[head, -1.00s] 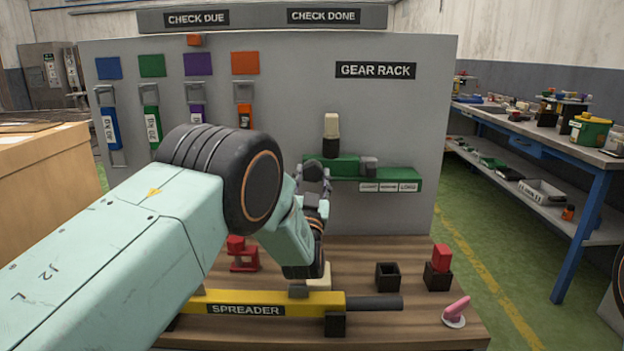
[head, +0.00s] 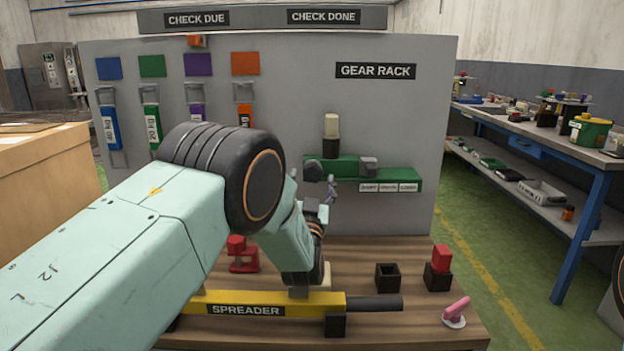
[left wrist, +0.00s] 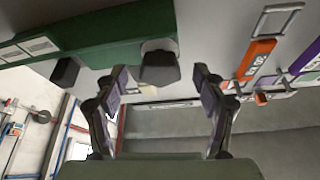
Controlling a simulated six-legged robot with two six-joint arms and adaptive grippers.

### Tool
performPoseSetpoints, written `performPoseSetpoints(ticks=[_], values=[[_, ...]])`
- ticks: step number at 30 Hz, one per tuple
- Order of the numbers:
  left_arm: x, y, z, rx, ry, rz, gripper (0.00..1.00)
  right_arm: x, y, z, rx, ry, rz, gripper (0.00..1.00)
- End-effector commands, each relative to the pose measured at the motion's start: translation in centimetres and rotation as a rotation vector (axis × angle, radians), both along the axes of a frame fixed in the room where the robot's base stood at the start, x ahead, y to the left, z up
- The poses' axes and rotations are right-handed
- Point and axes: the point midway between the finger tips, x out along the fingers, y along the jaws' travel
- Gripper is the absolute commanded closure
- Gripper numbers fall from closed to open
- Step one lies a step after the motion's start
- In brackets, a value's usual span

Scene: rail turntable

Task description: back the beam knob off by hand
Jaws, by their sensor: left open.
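The green beam (head: 340,168) of the gear rack is fixed to the grey panel. A dark grey knob (head: 312,171) sits at its left end. In the left wrist view the knob (left wrist: 159,68) shows at the end of the beam (left wrist: 95,38), in line with the gap between my fingers. My left gripper (head: 322,197) is open and empty, just below and right of the knob in the head view. In the left wrist view its two fingers (left wrist: 161,82) are spread wide; contact with the knob is not seen. My right gripper is not in view.
A grey block (head: 368,167) and a cream-topped black post (head: 331,135) are on the beam. Coloured tags hang at left, including an orange one (left wrist: 257,60). Below are the yellow spreader (head: 275,304), a black open box (head: 387,276) and a pink-handled piece (head: 457,309).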

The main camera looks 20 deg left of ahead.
Motion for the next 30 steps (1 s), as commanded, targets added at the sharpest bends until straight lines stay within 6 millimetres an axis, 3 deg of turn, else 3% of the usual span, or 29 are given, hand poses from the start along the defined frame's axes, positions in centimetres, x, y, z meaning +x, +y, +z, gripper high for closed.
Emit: performPoseSetpoints(ticks=[12,25,30], values=[[-5.1,-1.2,-2.2,0.001,0.003,-0.002,0.30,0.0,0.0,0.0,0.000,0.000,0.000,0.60],[-5.8,-1.3,-2.4,0.000,0.000,-0.001,0.30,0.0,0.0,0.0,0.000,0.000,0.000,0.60],[-5.8,-1.3,-1.3,0.000,0.000,-0.001,0.30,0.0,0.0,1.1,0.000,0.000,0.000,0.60]])
